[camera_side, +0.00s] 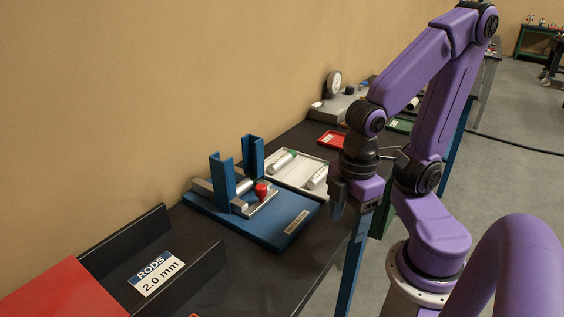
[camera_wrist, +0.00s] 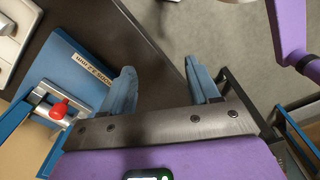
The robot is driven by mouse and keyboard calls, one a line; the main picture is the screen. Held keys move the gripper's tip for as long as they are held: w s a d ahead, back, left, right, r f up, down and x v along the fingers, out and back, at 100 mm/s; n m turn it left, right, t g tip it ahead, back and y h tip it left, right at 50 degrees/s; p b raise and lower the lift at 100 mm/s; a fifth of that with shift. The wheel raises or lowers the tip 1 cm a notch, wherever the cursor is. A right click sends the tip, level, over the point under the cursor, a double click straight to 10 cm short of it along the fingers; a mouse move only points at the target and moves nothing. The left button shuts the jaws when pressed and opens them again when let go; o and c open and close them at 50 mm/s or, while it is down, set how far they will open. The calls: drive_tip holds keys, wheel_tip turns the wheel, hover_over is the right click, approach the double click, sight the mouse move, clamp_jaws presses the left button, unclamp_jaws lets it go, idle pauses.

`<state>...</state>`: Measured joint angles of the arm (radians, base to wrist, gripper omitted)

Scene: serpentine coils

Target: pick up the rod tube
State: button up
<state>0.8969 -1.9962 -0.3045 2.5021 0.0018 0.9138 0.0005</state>
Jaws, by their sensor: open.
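Two pale cylinders with green ends, a left tube (camera_side: 283,160) and a right tube (camera_side: 318,177), lie in a white tray (camera_side: 270,181) behind the blue fixture; I cannot tell which thing is the rod tube. My gripper (camera_side: 340,208) is to the right of the tray and fixture, close to the table's edge. In the wrist view my gripper (camera_wrist: 163,86) shows two blue fingers spread apart with nothing between them.
The blue fixture (camera_side: 291,226) has two blue uprights and a red knob (camera_side: 262,190); its knob also shows in the wrist view (camera_wrist: 58,109). A black holder labelled RODS 2.0 mm (camera_side: 157,276) and a red surface (camera_side: 65,295) are at the front left. A red tray (camera_side: 331,139) and dial gauge (camera_side: 334,83) stand farther back.

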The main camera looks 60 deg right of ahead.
drive_tip(key=c, duration=0.3)
